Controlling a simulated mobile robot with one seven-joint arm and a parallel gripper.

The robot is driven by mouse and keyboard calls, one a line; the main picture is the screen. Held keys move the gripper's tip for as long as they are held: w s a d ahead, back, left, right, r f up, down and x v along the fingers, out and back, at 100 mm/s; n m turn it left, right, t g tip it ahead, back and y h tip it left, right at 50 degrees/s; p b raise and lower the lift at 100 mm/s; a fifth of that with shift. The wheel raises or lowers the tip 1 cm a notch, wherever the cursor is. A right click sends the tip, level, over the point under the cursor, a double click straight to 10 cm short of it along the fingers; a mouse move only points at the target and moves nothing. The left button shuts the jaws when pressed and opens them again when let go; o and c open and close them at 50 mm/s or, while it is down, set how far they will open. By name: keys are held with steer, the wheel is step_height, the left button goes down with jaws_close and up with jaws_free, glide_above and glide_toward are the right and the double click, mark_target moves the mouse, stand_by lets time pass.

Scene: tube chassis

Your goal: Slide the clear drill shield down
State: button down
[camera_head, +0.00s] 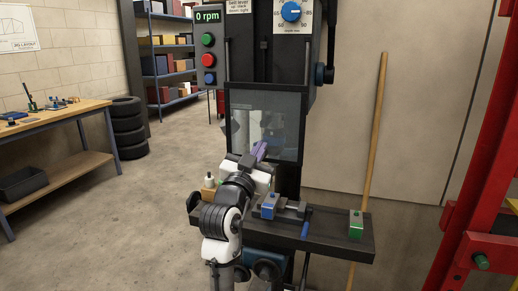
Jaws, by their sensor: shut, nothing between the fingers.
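The clear drill shield (288,108) is a see-through panel in a dark frame. It hangs upright on the front of the dark drill press, above the drill table (335,241). My gripper (260,150) is shut and empty, with purple-grey fingers. It overlaps the lower middle of the shield in the camera view. I cannot tell whether the fingertips touch the shield. My gripper and arm hide part of the shield's bottom edge. The spindle area behind the panel shows only dimly.
A vise with a blue block (269,206) sits on the drill table, with a green block (356,224) to its right. A broomstick-like wooden pole (376,125) leans on the wall. A red frame (488,140) stands at the right.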

step_height(320, 180, down, 9)
steer(key=b, duration=0.6)
steer(key=shift+f, duration=0.3)
